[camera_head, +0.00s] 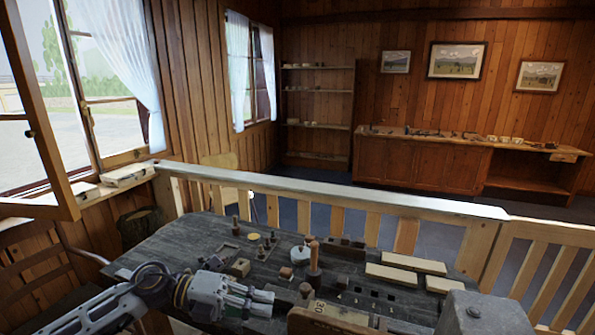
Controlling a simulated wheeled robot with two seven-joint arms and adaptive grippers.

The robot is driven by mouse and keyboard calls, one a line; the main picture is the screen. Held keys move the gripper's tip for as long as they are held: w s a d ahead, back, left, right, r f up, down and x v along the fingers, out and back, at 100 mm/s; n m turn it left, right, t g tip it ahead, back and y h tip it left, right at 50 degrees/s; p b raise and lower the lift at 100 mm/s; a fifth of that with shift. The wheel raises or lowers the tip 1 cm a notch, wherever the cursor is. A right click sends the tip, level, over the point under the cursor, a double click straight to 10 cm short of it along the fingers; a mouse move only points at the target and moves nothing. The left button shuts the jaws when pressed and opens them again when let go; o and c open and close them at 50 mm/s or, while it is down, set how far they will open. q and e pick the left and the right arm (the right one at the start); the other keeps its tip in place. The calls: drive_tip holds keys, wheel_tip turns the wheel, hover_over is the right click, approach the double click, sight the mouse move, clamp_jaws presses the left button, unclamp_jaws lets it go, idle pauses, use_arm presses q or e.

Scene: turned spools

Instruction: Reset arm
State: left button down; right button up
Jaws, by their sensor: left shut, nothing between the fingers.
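My left gripper (268,302) comes in from the left, low over the front of the dark wooden table (190,243). Its fingers point right and are closed, with nothing seen between them. Just right of the fingertips are small dark brown blocks. Behind it stand a small wooden cube (239,267), a reddish block (286,273) and an upright turned wooden piece (314,262). My right gripper does not show.
Cream bars (392,275) lie at the table's right. A wooden block with markings (335,318) is at the front edge, right of my left gripper. A pale wooden railing (350,196) runs behind the table. Small pegs and pieces clutter the middle.

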use_arm(q)
drive_tip(key=w+d+r+n+t+h, duration=0.3)
drive_tip(key=w+r+n+t, duration=0.1)
drive_tip(key=r+n+t, duration=0.15)
drive_tip(key=w+a+f+n+t+y, duration=0.4)
drive_tip(key=w+a+n+t+y, duration=0.3)
drive_tip(key=n+t+y, duration=0.75)
drive_tip(key=s+a+f+n+g+y, duration=0.4)
drive_tip(key=a+f+n+g, duration=0.3)
drive_tip(key=f+n, duration=0.6)
drive_tip(key=s+a+f+n+g, duration=0.15)
drive_tip(key=s+f+g, duration=0.25)
drive_tip(key=s+f, duration=0.45)
drive_tip(key=s+a+f+n+g, duration=0.15)
drive_tip(key=s+f+g, duration=0.4)
drive_tip(key=s, duration=0.55)
drive_tip(key=s+f+m, duration=0.1)
drive_tip(key=s+f, duration=0.1)
drive_tip(key=f, duration=1.5)
drive_tip(key=s+f, duration=0.2)
drive_tip(key=f, duration=1.5)
drive_tip(key=s+a+f+g, duration=0.1)
drive_tip(key=s+a+f, duration=0.1)
drive_tip(key=s+f, duration=0.7)
drive_tip(key=s+a+f+g, duration=0.1)
drive_tip(key=s+a+f, duration=0.1)
drive_tip(key=s+f, duration=0.8)
drive_tip(key=shift+s+a+f, duration=0.15)
drive_tip(key=shift+s+a, duration=0.2)
drive_tip(key=shift+s, duration=0.8)
